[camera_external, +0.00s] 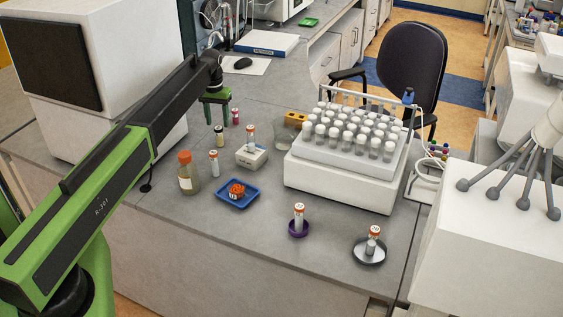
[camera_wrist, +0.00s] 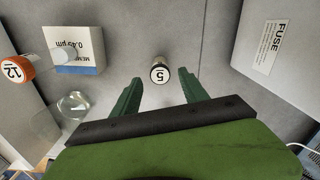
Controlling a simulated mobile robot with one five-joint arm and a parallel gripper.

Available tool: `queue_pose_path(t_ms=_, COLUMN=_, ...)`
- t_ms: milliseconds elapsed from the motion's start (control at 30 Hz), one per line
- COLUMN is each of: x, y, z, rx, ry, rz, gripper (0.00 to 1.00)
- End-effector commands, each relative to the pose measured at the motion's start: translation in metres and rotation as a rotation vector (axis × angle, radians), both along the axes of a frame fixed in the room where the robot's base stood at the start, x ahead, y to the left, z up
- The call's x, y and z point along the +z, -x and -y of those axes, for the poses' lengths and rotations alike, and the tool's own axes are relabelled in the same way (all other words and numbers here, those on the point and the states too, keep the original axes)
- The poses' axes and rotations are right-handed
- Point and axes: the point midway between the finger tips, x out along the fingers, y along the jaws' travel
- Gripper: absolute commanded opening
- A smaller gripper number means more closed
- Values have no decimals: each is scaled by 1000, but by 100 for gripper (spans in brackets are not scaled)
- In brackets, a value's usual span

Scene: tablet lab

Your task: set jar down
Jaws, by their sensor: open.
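My gripper (camera_wrist: 160,88) is open, with its green fingers spread and nothing visibly held. In the external view my gripper (camera_external: 214,112) is low over the back of the bench. A red jar (camera_external: 235,117) and a yellowish jar (camera_external: 219,135) stand close to it; I cannot tell which is the jar marked 5.
An orange-capped bottle (camera_external: 187,178), a vial (camera_external: 214,162) and a blue tray (camera_external: 238,205) stand in front. A glass beaker (camera_wrist: 75,105) is beside the box. A white rack unit (camera_external: 335,185) fills the right. A white machine labelled FUSE (camera_wrist: 272,45) borders the wrist view's right.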

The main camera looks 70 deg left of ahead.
Motion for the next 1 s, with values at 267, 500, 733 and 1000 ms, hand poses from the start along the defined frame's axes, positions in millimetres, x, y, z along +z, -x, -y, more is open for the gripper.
queue_pose_path(t_ms=267, x=58, y=0, z=0, rx=0, ry=-1, rz=-1, gripper=52)
queue_pose_path(t_ms=500, x=57, y=0, z=0, rx=0, ry=-1, rz=-1, gripper=52)
queue_pose_path(t_ms=733, x=57, y=0, z=0, rx=0, ry=-1, rz=-1, gripper=52)
queue_pose_path(t_ms=1000, x=68, y=-27, z=69, rx=57, ry=7, rz=-6, gripper=52)
